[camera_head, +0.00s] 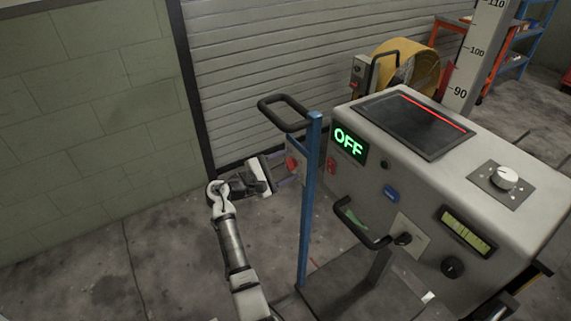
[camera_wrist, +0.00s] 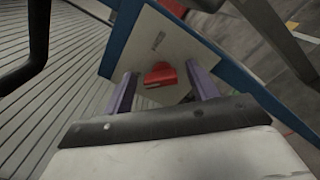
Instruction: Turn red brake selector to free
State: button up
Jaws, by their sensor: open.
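The red brake selector (camera_wrist: 160,74) is a small red knob on a pale plate (camera_wrist: 172,45), seen in the wrist view just ahead of my gripper. In the head view a red knob (camera_head: 292,163) shows to the left of the blue post. My gripper (camera_wrist: 162,88) is open, with one purple finger on each side of the red knob in the wrist view. I cannot tell whether the fingers touch it. In the head view my gripper (camera_head: 285,180) is beside the post, its fingertips partly hidden. The selector's setting is too small to read.
The blue post (camera_head: 307,200) stands between my gripper and the grey console (camera_head: 370,180), whose green display (camera_head: 348,143) reads OFF. A black handle (camera_head: 285,112) juts left above my gripper. The floor to the left is clear up to the green wall (camera_head: 90,130).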

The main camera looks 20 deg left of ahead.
jog(key=c, duration=1)
jog(key=shift+f+b, duration=0.1)
jog(key=shift+b, duration=0.3)
jog(key=m+b, duration=1)
jog(key=b, duration=0.1)
jog(key=m+b, duration=0.5)
jog(key=b, duration=0.1)
jog(key=shift+d+f, duration=0.15)
jog(key=shift+f, duration=0.25)
jog(key=shift+r+m+b, duration=0.15)
jog(key=shift+m+b, duration=1.2)
jog(key=shift+m, duration=0.15)
